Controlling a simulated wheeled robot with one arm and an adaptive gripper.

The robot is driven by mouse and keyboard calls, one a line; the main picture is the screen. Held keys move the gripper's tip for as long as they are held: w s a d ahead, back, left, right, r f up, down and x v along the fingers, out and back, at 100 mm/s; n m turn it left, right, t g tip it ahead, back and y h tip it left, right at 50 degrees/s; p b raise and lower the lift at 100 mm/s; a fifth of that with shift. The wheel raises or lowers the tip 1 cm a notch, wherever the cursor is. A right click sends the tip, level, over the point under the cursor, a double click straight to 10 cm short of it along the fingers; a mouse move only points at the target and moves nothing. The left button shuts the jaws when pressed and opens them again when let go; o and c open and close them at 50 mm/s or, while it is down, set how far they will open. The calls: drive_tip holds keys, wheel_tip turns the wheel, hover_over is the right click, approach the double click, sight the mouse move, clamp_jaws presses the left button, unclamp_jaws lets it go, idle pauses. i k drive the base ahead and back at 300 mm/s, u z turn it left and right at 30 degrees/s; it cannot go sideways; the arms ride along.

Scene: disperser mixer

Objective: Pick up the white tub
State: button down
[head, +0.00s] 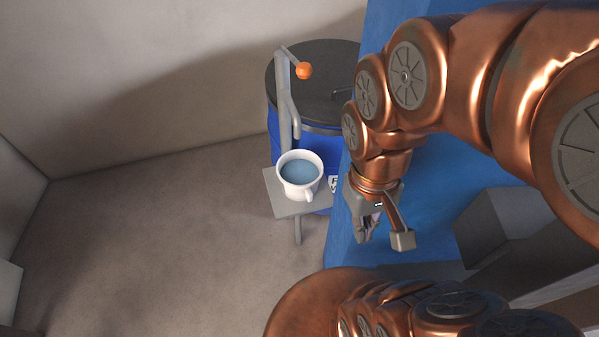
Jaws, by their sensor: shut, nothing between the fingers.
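The white tub (313,184) is a round, cup-like vessel with a small handle or lip at its front right. Blue-grey contents show inside it. It stands upright on a small grey platform (282,205) in front of the blue drum. My gripper (363,236) is to the right of the tub and lower in the picture, apart from it. Its fingers point down, shut and empty. The tub is not hidden by my arm.
A blue drum (272,120) with a black lid (335,75) stands behind the platform. A grey lever with an orange knob (304,71) rises above the tub. A blue surface (425,215) lies behind my gripper. The floor at left is clear.

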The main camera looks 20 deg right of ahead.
sight(300, 172)
drive_tip(key=z, duration=2.3)
drive_tip(key=k, duration=1.4)
drive_tip(key=u, duration=1.8)
drive_tip(key=i, duration=0.5)
drive_tip(key=u, duration=0.05)
